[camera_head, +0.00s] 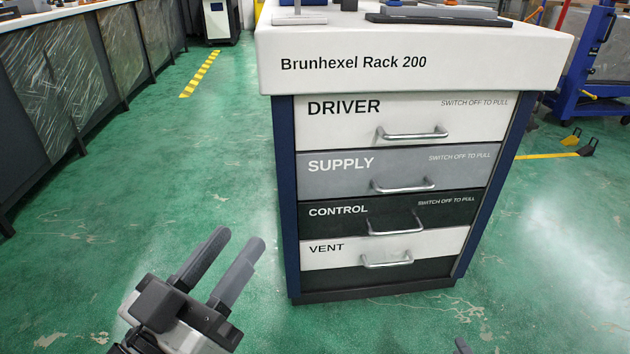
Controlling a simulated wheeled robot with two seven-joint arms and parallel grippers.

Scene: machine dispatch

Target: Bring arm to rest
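My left gripper (239,239) is at the lower left, in front of and left of the rack cabinet. Its two grey fingers point up and to the right with a gap between them, and nothing is between them. A small grey tip at the bottom edge, right of centre, seems to be part of my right gripper (462,346); the rest of it is out of frame. The rack cabinet (420,78), labelled Brunhexel Rack 200, has drawers marked DRIVER (345,128), SUPPLY (325,183), CONTROL (335,223) and VENT (328,262). Neither gripper touches a handle.
Flat grey items (440,18) lie on the cabinet top. A dark panelled bench (70,95) runs along the left. A blue frame (590,70) stands at the right. The green floor (150,200) left of the cabinet is clear.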

